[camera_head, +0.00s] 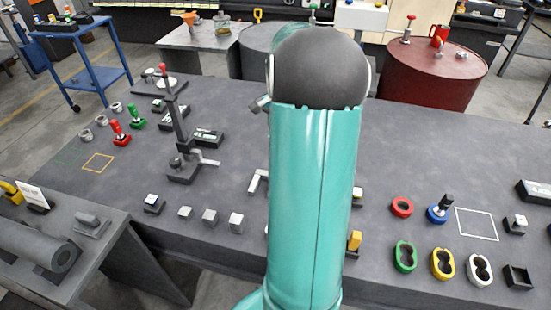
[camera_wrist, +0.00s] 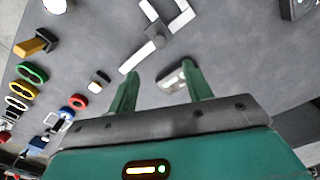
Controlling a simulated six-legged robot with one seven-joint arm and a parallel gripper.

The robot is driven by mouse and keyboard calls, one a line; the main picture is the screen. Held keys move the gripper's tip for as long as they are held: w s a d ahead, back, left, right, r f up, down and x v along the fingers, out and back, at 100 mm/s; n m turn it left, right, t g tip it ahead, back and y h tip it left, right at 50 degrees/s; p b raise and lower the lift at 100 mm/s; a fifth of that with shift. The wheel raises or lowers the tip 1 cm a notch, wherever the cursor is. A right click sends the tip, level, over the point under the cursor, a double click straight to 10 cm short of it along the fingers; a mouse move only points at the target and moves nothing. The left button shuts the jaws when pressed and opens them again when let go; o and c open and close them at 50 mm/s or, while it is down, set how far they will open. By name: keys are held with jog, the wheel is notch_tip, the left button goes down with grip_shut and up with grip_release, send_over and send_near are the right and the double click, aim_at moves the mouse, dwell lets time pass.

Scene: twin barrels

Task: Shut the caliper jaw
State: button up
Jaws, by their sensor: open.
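A grey tool with pale L-shaped arms, likely the caliper (camera_wrist: 158,32), lies on the dark tabletop in the wrist view, just beyond my fingertips. One pale arm (camera_wrist: 137,57) points down toward my left finger. In the head view only a pale L-shaped end (camera_head: 257,182) shows beside my arm, which hides the rest. My gripper (camera_wrist: 161,80) is open, its two green fingers apart above the table. A small dark block with a pale top (camera_wrist: 174,78) shows between the fingers, close to the right one. I cannot tell whether anything touches.
A dark stand with an upright post (camera_head: 180,130) stands left on the table. Colored rings, including a red one (camera_head: 402,207) and a yellow one (camera_head: 442,263), sit at the right. Small grey cubes (camera_head: 210,215) line the front edge. A red barrel (camera_head: 432,80) stands behind.

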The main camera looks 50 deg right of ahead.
jog(key=f, duration=1.4)
jog(key=shift+d+f, duration=0.2)
jog(key=shift+c, duration=0.2)
